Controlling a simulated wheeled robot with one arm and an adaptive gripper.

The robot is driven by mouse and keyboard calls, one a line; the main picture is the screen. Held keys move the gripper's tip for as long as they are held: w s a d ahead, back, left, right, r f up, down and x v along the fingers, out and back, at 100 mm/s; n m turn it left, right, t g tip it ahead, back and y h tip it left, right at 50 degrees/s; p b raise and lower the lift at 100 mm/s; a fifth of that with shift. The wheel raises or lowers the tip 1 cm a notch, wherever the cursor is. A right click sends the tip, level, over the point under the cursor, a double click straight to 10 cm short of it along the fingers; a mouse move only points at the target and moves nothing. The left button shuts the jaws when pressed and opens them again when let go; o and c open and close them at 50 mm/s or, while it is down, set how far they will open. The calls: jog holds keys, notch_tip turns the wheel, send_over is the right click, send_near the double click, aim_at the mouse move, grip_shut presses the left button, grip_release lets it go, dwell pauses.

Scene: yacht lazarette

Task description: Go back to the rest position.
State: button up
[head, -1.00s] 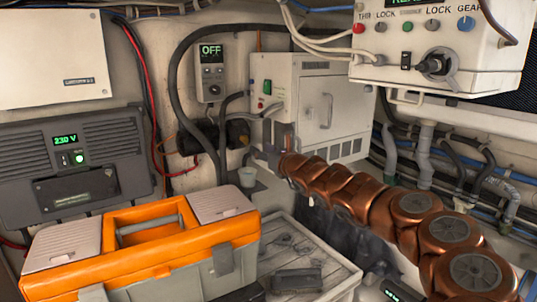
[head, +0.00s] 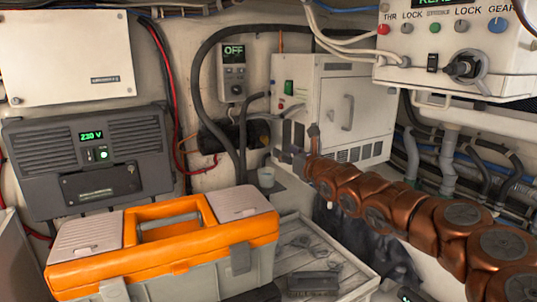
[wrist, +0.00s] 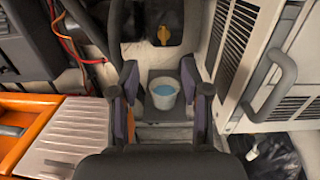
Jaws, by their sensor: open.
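My gripper (head: 300,150) is at the end of my copper-coloured arm, in front of the white vented cabinet's lower left in the head view. In the wrist view its two dark fingers (wrist: 165,92) stand wide apart and hold nothing. A small white cup with blue inside (wrist: 163,97) shows between and beyond the fingers, on a small grey ledge. The cup also shows in the head view (head: 266,177), left of and below the gripper. I cannot tell the exact gap between fingers and cup.
An orange and grey toolbox (head: 170,262) stands at the front left, beside a pale slatted crate lid (head: 345,270). The white cabinet (head: 345,105) is behind the gripper. A control box (head: 450,75) overhangs my arm at the upper right. Hoses and cables line the walls.

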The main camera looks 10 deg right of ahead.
jog(key=s+a+r+n+g+y, duration=0.1)
jog(key=s+a+r+n+y, duration=0.3)
jog(key=s+a+r+n, duration=0.3)
jog(key=s+a+r+n+g+y, duration=0.1)
jog(key=s+a+r+n+y, duration=0.3)
jog(key=a+n, duration=0.35)
jog(key=s+a+f+n+g, duration=0.35)
jog(key=s+a+n, duration=0.2)
jog(key=s, duration=0.25)
jog(key=s+a+f+n+g, duration=0.3)
jog(key=s+a+n+g, duration=0.25)
jog(key=s, duration=0.25)
jog(key=s+d+f+n+g+h+b, duration=0.1)
jog(key=s+d+f+n+g+h, duration=0.15)
jog(key=s+f, duration=0.6)
jog(key=s+d+f+n+g+h, duration=0.2)
jog(key=s+f+n+h, duration=0.3)
jog(key=f, duration=0.6)
jog(key=s+d+f+g+h, duration=0.1)
jog(key=s+d+f+h, duration=0.2)
jog(key=s+d, duration=0.4)
jog(key=s+d+f+g+h, duration=0.2)
jog(key=s+d+f, duration=0.4)
jog(key=d, duration=0.4)
jog(key=shift+s+d+f+m+h+b, duration=0.25)
jog(key=shift+s+m+h+b, duration=0.2)
jog(key=shift+h, duration=0.3)
